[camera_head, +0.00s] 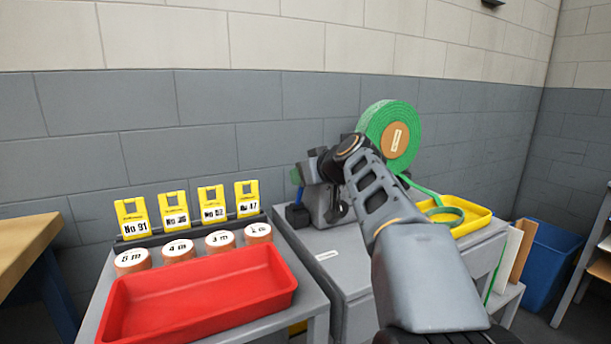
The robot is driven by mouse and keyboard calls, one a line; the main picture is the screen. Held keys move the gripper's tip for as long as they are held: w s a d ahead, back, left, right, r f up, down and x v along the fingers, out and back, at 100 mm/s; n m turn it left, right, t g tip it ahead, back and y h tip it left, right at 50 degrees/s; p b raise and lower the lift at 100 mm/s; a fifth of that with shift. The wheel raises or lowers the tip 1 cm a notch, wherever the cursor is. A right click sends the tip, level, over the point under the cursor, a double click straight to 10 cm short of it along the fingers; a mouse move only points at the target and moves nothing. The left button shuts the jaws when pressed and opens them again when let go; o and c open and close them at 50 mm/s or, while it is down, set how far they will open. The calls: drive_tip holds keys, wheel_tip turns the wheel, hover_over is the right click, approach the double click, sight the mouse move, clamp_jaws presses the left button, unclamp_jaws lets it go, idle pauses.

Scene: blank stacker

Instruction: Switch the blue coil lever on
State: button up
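A grey machine (322,208) stands on a grey cabinet at the middle, partly behind my arm. A small blue piece (300,194) shows at its left side; I cannot tell whether it is the blue coil lever or which way it is set. A large green coil (384,124) with a brown labelled centre stands upright behind my arm, with a green strip running down from it. My arm reaches up from the bottom right to the machine. My gripper (318,167) is dark and small at its far end, close to the machine's top left; its fingers cannot be made out.
A red tray (200,294) is at the front left, with several labelled rolls (178,250) and yellow number cards (175,209) behind it. A yellow tray (467,213) holds a green loop at right. A blue bin (552,262) stands far right. A wooden table (25,240) is at left.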

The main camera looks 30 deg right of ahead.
drive_tip(key=p+v, duration=0.2)
drive_tip(key=v, duration=1.1)
drive_tip(key=shift+s, duration=0.2)
drive_tip(key=shift+r, duration=0.1)
drive_tip(key=shift+r, duration=0.1)
